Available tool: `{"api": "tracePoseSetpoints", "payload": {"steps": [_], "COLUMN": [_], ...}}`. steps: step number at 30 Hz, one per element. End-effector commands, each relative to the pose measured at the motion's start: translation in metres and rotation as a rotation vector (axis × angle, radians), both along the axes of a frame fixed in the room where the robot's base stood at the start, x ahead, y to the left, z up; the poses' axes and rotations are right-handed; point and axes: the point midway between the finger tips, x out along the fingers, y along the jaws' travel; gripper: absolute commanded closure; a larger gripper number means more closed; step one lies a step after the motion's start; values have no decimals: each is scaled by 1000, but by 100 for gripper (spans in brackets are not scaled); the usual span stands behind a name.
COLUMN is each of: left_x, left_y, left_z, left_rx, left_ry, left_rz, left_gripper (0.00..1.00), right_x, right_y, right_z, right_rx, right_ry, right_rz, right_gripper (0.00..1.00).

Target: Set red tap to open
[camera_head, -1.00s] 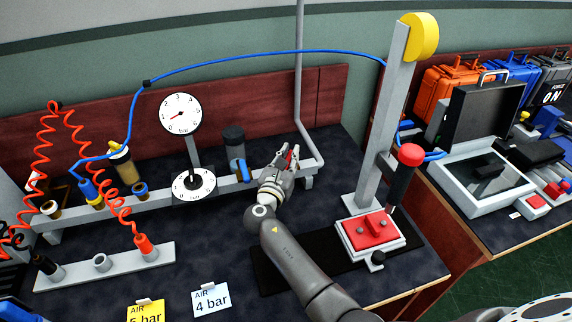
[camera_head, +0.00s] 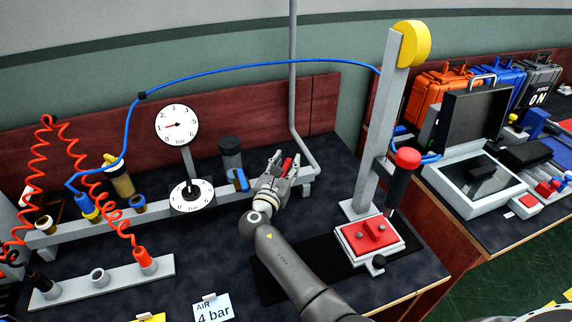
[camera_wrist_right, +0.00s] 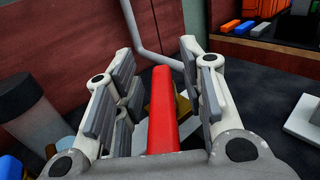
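The red tap's handle (camera_wrist_right: 163,110) stands between the fingers of my right gripper (camera_wrist_right: 160,85) in the right wrist view, with gaps visible on both sides. In the head view, a little of the red tap (camera_head: 287,164) shows between the fingertips of my right gripper (camera_head: 284,164). It is at the right end of the grey pipe rail (camera_head: 222,198), near the upright pipe. The gripper is open around the handle. The tap's base is mostly hidden by the gripper. My left gripper is not in view.
A red-topped lever (camera_head: 407,158) and a grey post (camera_head: 377,125) stand to the right.

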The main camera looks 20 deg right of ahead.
Motion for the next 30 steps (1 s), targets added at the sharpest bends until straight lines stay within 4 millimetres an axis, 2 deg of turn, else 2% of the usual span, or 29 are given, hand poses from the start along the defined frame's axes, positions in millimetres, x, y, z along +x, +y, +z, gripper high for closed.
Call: {"api": "tracePoseSetpoints", "payload": {"steps": [8,21,30], "left_x": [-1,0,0], "left_y": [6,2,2], "left_z": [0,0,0], "left_rx": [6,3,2], "left_ry": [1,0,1], "left_rz": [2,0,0], "left_gripper": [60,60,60], "right_x": [-5,-54,-59], "right_y": [4,43,47], "right_z": [0,0,0], "right_rx": [0,0,-1], "right_ry": [0,0,1], "right_rz": [0,0,0], "right_gripper": [62,62,62]}}
